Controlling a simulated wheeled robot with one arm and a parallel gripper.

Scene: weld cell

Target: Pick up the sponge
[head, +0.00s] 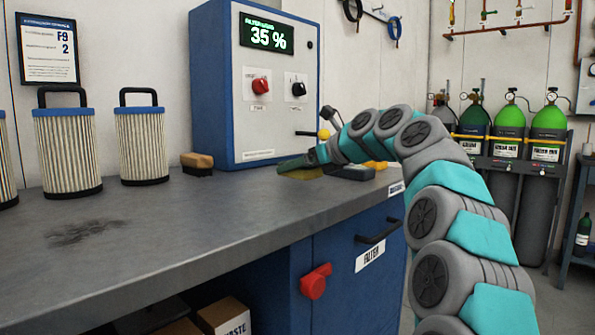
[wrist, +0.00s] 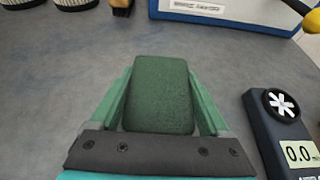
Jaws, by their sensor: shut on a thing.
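The sponge (wrist: 160,95) is a dark green block with rounded corners. In the wrist view it lies between the two green fingers of my gripper (wrist: 161,108), which are shut on its sides. In the head view my gripper (head: 312,160) reaches down over the grey bench in front of the blue control box, with the sponge (head: 298,173) showing olive green at its tip. My fingers partly hide it there. I cannot tell whether the sponge touches the bench top or is just above it.
A dark handheld meter (wrist: 284,130) lies close to the right of my gripper. The blue control box (head: 222,90) stands behind. A wooden brush (head: 197,163) and pleated filters (head: 141,143) stand to the left. The bench's left front (head: 190,225) is clear apart from a dark smudge.

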